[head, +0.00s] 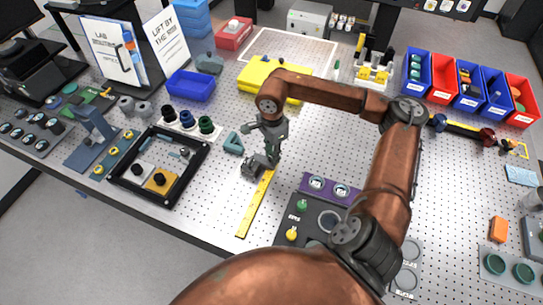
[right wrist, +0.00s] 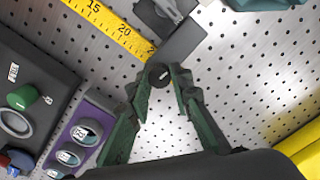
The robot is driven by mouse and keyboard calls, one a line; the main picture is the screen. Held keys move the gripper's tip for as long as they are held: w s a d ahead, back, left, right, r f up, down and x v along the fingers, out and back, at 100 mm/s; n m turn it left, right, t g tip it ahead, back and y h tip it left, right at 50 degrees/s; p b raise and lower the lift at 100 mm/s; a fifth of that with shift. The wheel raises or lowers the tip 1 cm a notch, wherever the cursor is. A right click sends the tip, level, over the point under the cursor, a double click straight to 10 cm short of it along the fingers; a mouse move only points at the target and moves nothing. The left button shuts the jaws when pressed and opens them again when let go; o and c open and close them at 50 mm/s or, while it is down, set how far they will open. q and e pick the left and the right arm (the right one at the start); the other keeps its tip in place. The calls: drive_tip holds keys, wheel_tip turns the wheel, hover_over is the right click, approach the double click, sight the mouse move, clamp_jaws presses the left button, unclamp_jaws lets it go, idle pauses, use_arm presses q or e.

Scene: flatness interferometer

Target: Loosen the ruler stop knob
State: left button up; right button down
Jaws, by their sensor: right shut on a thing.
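The yellow ruler (head: 256,204) lies on the perforated table, its far end at the grey ruler stop (head: 250,170). In the right wrist view the ruler (right wrist: 115,28) shows its markings and runs up to the grey block of the stop (right wrist: 184,43). The dark round stop knob (right wrist: 159,75) is on the near side of the block, between my fingertips. My right gripper (head: 262,160) comes down over the stop and is shut on the knob; the fingertips also show in the right wrist view (right wrist: 160,80). My left gripper is not in view.
A teal triangular piece (head: 233,143) lies just left of my right gripper. A black-framed tray (head: 200,163) stands further left, a purple holder (head: 330,188) to the right. A yellow block (head: 258,77) lies behind.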

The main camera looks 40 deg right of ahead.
drive_tip(key=shift+n, duration=0.5)
drive_tip(key=shift+b, duration=0.3)
drive_tip(key=c, duration=1.7)
unclamp_jaws()
drive_tip(key=shift+c, duration=0.2)
wheel_tip(320, 180, up, 12)
drive_tip(key=shift+w+a, duration=0.1)
drive_tip(key=shift+w, duration=0.05)
